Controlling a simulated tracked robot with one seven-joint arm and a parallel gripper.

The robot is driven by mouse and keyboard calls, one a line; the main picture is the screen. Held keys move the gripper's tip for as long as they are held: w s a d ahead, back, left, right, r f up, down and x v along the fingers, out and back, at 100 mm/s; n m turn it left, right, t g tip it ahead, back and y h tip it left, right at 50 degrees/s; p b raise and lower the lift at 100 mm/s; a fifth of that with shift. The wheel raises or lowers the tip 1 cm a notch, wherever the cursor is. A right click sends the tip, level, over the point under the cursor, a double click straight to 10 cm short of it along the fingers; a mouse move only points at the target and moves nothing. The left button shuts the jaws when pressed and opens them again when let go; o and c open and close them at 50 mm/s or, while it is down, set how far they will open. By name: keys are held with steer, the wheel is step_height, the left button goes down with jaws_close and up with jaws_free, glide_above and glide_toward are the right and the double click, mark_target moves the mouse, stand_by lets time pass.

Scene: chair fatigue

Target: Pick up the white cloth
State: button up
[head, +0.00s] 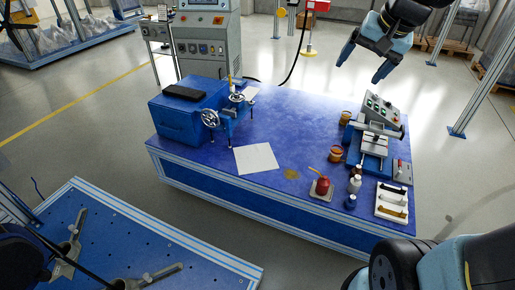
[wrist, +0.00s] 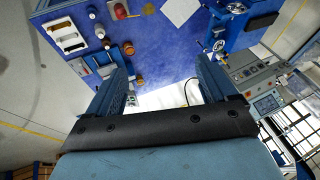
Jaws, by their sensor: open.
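The white cloth (head: 256,158) lies flat on the blue table near its front edge, left of the middle. It also shows at the top of the wrist view (wrist: 180,10), partly cut off by the picture edge. My gripper (head: 362,70) is open and empty, high above the far right side of the table, well away from the cloth. Its two fingers (wrist: 162,68) stand wide apart in the wrist view with nothing between them.
A control box (head: 382,108) is at the far right. The table's middle is clear.

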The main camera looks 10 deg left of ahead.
steer(key=w+a+f+m+y, duration=0.1)
steer(key=w+a+f+m, duration=0.2)
steer(key=w+a+f, duration=0.5)
steer(key=w+a+f+m+g+y, duration=0.1)
steer(key=w+f+m+y, duration=0.15)
steer(key=w+f, duration=0.65)
steer(key=w+a+f+m+y, duration=0.1)
steer(key=w+a+f+m, duration=0.3)
steer(key=w, duration=0.9)
steer(key=w+a+f+m, duration=0.2)
steer(key=w+a+f, duration=0.15)
steer(key=f, duration=0.65)
steer(key=w+a+f+m, duration=0.3)
steer(key=w+f, duration=0.1)
steer(key=f, duration=0.5)
steer(key=m, duration=0.6)
glide_toward(255, 158)
step_height(255, 158, up, 3)
steer(key=d, duration=0.2)
steer(key=shift+a+f, duration=0.4)
steer(key=shift+x, duration=4.4)
steer(key=shift+s, duration=0.1)
steer(key=shift+s+f, duration=0.15)
steer(key=shift+f, duration=0.05)
steer(key=c, duration=1.4)
